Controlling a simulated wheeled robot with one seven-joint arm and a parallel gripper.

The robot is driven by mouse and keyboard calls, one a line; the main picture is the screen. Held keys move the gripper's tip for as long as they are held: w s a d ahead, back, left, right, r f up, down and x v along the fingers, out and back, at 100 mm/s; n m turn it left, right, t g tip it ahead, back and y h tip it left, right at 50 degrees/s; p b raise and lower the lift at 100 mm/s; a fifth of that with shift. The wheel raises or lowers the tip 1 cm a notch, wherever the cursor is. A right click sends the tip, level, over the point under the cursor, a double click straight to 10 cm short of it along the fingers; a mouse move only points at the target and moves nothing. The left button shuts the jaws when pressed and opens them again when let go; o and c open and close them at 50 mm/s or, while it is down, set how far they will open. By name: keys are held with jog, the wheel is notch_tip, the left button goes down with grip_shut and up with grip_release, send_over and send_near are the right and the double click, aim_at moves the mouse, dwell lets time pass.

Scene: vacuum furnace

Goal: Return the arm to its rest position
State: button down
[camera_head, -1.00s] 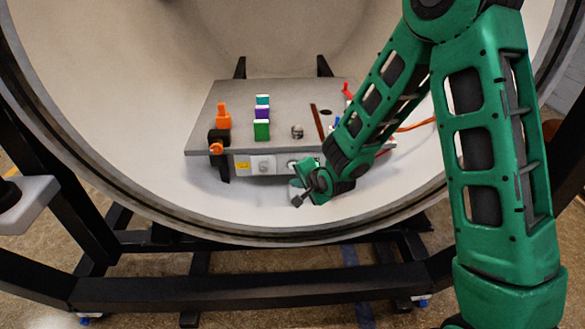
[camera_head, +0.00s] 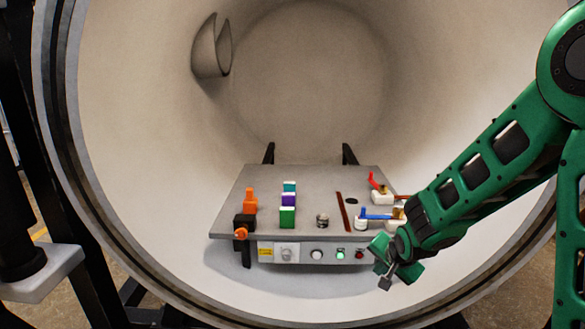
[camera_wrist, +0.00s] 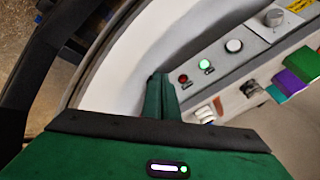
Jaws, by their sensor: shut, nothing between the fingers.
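My green arm reaches in from the right side of the head view, angled down toward the front right corner of the grey work table. My gripper (camera_head: 388,278) is shut and empty, low in front of that corner and apart from the table as far as I can tell. In the wrist view the shut green fingers (camera_wrist: 160,98) point toward the chamber's pale wall, beside the table's front panel.
The grey table (camera_head: 262,205) stands inside the round chamber (camera_head: 320,90). It carries coloured blocks (camera_head: 288,216), an orange-and-black clamp (camera_head: 243,225), a brown strip (camera_head: 343,212) and red-handled and blue-handled valves (camera_head: 378,190). Its front panel (camera_head: 300,253) has buttons, one lit green.

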jog(key=s+d+r+n+g+h, duration=0.1)
jog(key=s+d+r+g, duration=0.1)
jog(key=s+d+r, duration=0.4)
jog(key=s+d+r+g+h, duration=0.1)
jog(key=s+d+r+g, duration=0.1)
jog(key=s+d, duration=0.7)
jog(key=s+d+r+n+g+y, duration=0.1)
jog(key=s+r+n+g+y, duration=0.1)
jog(key=s, duration=1.8)
jog(key=shift+r+g, duration=0.5)
jog(key=shift+r, duration=0.45)
jog(key=shift+w+f, duration=0.25)
jog(key=shift+w, duration=0.3)
